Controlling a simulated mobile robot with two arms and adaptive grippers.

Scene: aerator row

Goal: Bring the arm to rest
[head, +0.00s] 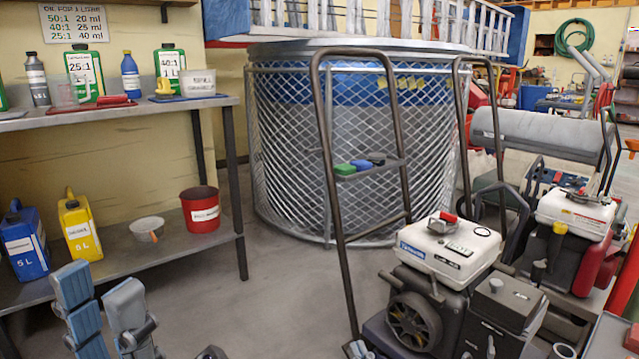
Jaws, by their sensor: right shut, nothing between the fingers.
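My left gripper (98,290) stands at the lower left of the head view, its two grey-blue fingers pointing up and spread apart with nothing between them. It is in front of the lower shelf of the bench. My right gripper (357,349) shows only as small grey fingertips at the bottom edge, close to the left of the near machine. It is shut and empty. The rest of it is below the picture.
The near aerator (447,250), with tall bent handles, stands right of centre; another machine (575,212) is behind it. The bench (110,122) at left holds bottles, a red bucket (200,208), a yellow jug (79,226) and a blue jug (24,241). Grey floor (265,290) is clear between.

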